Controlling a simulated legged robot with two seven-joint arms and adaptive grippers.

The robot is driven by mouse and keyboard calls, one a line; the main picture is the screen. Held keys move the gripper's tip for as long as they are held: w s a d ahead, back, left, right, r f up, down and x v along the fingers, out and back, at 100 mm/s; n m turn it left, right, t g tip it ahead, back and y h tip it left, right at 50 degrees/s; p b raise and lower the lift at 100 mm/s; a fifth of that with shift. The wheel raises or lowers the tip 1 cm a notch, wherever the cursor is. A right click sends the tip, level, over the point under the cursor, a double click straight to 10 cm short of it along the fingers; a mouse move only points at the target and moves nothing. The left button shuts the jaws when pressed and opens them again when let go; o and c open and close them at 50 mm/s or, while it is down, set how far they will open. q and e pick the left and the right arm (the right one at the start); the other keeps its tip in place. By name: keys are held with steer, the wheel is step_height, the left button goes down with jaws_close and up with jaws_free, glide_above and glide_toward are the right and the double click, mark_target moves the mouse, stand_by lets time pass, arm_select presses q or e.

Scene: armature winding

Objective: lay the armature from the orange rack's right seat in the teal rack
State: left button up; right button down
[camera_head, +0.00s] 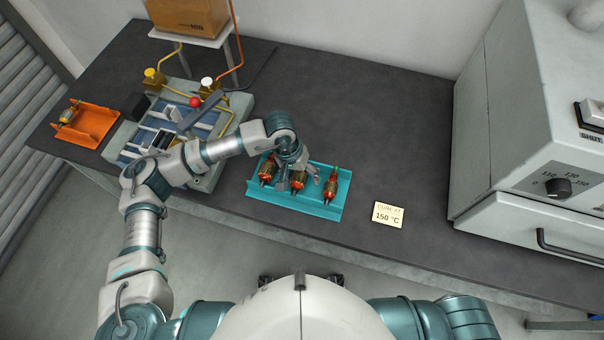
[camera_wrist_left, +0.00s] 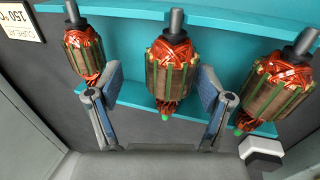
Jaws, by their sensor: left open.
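The teal rack (camera_head: 288,207) holds three copper-wound armatures: one at its left (camera_head: 267,171), one in the middle (camera_head: 298,181) and one at its right (camera_head: 331,187). My left gripper (camera_head: 297,183) is over the middle armature. In the left wrist view, its two open fingers (camera_wrist_left: 158,108) stand on either side of the middle armature (camera_wrist_left: 168,78), with visible gaps, so it is not gripped. The orange rack (camera_head: 95,126) at the far left holds one armature (camera_head: 69,113) at its left end; its right part looks empty. My right gripper is out of view.
A winding fixture (camera_head: 205,180) with blue slots and a red knob stands between the racks. A 150 °C card (camera_head: 387,214) lies right of the teal rack. A grey oven (camera_head: 530,130) fills the right. The dark bench (camera_head: 370,100) behind the teal rack is clear.

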arm_select(q)
steer(key=v, duration=1.2)
stand_by(0.3)
